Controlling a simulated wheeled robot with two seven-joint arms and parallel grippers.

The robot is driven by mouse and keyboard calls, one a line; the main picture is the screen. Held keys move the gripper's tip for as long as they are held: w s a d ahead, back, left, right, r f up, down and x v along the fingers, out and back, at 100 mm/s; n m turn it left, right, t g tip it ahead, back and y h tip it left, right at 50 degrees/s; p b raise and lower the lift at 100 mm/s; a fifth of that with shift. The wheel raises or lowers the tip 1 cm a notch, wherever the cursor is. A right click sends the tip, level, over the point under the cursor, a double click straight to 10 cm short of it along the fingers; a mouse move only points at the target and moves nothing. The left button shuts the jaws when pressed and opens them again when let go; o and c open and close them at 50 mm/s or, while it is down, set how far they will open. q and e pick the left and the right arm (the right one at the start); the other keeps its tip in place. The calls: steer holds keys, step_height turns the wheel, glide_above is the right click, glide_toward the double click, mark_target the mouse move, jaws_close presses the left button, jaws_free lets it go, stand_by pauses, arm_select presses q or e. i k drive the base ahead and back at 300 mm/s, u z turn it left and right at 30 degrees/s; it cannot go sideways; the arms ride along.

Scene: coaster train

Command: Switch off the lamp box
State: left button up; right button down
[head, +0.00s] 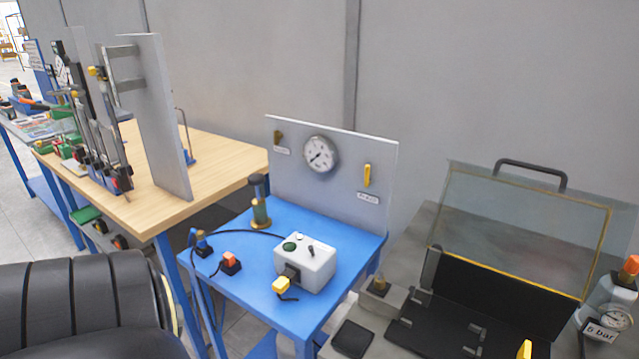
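A white box (307,268), which looks like the lamp box, sits on the blue table (345,239) near its front. Its top carries a green round part (290,246), a small pale part and a small dark lever-like part (311,251). A dark part (292,272) is on its front left. I cannot tell from this view whether its lamp is lit. Neither of my grippers is in view, and nothing touches the box.
An orange-topped plug (231,262), a yellow plug (281,285) and dark cables lie around the box. A dark-topped brass post (260,205) stands behind it. A grey panel with a gauge (320,154) rises at the back. A clear-lidded case (530,228) stands right.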

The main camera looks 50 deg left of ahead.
mark_target(317, 270)
steer(key=u, duration=0.6)
steer(key=k, duration=0.9)
steer(key=u, duration=1.25)
steer(key=i, duration=0.5)
steer(key=z, duration=0.1)
